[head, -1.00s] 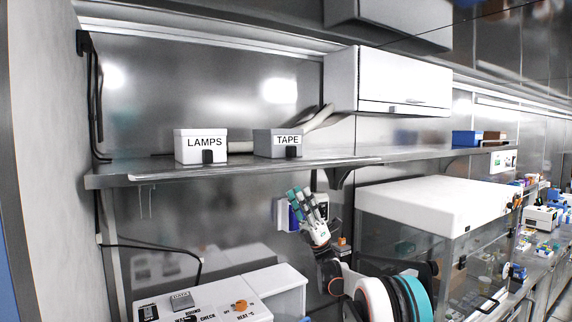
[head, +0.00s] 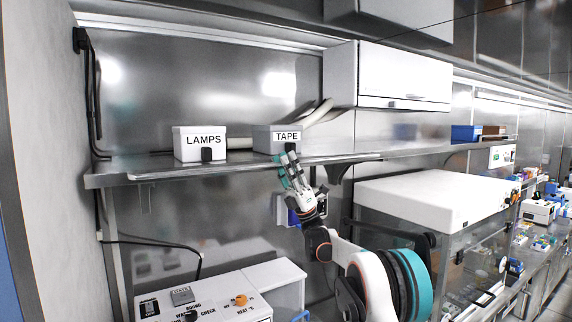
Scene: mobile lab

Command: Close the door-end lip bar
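The lip bar (head: 205,171) is a thin metal strip along the front edge of the upper shelf's left part. It looks low, almost level with the shelf top; whether it is latched I cannot tell. My gripper (head: 288,162), with grey and teal fingers, points upward at the shelf edge below the TAPE box (head: 277,137). Its fingertips overlap the bar's line in the picture; I cannot tell whether they touch it. The fingers are close together and seen at an angle, so their opening is unclear. They hide a short part of the bar.
A LAMPS box (head: 200,144) stands on the shelf (head: 110,171), left of the TAPE box. A white cabinet (head: 400,75) hangs above right. A white-topped clear enclosure (head: 440,198) is right of my arm. A control box (head: 222,300) sits below left.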

